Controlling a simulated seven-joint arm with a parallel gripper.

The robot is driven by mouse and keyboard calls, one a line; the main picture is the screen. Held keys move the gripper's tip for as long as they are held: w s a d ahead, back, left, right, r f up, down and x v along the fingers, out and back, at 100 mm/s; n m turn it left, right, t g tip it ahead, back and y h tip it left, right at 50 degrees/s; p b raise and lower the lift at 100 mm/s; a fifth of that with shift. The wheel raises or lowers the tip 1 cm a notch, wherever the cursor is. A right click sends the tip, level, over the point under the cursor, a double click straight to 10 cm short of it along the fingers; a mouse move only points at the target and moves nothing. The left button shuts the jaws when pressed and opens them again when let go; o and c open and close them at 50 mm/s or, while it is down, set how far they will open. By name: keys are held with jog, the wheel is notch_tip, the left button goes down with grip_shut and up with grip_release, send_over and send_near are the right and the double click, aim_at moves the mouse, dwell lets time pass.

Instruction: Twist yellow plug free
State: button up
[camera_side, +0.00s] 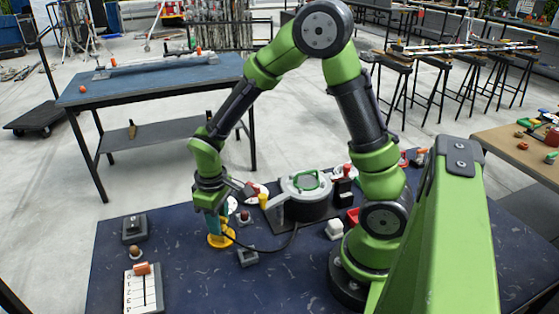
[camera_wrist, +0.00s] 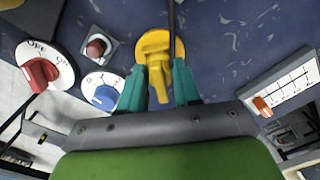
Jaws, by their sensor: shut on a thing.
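The yellow plug (camera_wrist: 154,44) sits at the centre of the wrist view, with a yellow round base under it and a dark cable running up from it. In the side view its yellow base (camera_side: 220,240) shows on the dark blue table, below my gripper (camera_side: 215,228). My gripper (camera_wrist: 159,88) has teal fingers on either side of the plug's yellow handle and is shut on it. The fingers point down at the plug in the side view. Whether the plug is seated or loose in its base cannot be told.
A red OFF/ON knob (camera_wrist: 40,73), a blue knob (camera_wrist: 104,96) and a red button (camera_wrist: 97,46) lie near the gripper. A slider panel (camera_wrist: 285,85) with an orange handle is on the other side. A grey round device (camera_side: 305,190) stands behind, right of the gripper.

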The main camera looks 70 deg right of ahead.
jog(key=n, duration=0.4)
jog(key=shift+s+f+n, duration=0.1)
jog(key=shift+f+n, duration=0.05)
jog(key=shift+n, duration=0.25)
jog(key=n, duration=0.4)
jog(key=shift+n, duration=0.3)
jog(key=o, duration=0.7)
jog(key=shift+s, duration=0.1)
jog(key=shift+w+r, duration=0.2)
jog(key=shift+r, duration=3.7)
